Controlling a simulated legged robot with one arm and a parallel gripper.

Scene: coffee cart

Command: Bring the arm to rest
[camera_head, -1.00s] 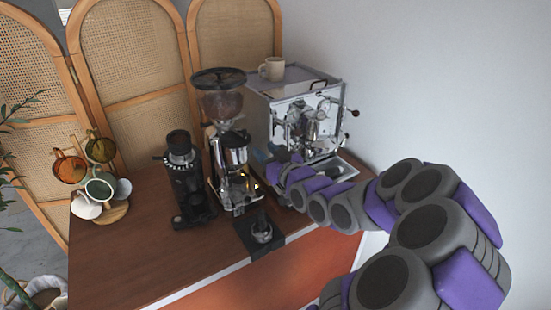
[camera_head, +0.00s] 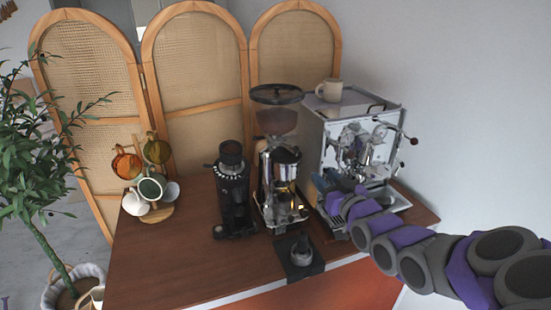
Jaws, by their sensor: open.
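My arm, grey and purple, reaches in from the lower right. My gripper (camera_head: 333,186) is at its far end, in front of the lower left part of the silver espresso machine (camera_head: 335,150). The fingers are small and partly hidden by my own wrist, and I see nothing held in them. I cannot tell whether the gripper touches the machine.
A coffee grinder with a hopper (camera_head: 281,165) stands just left of my gripper, with a black grinder (camera_head: 233,195) beyond it. A tamper on a black mat (camera_head: 312,261) lies at the counter's front. A mug tree (camera_head: 157,213) stands at left. The wooden counter (camera_head: 165,265) is bare at front left.

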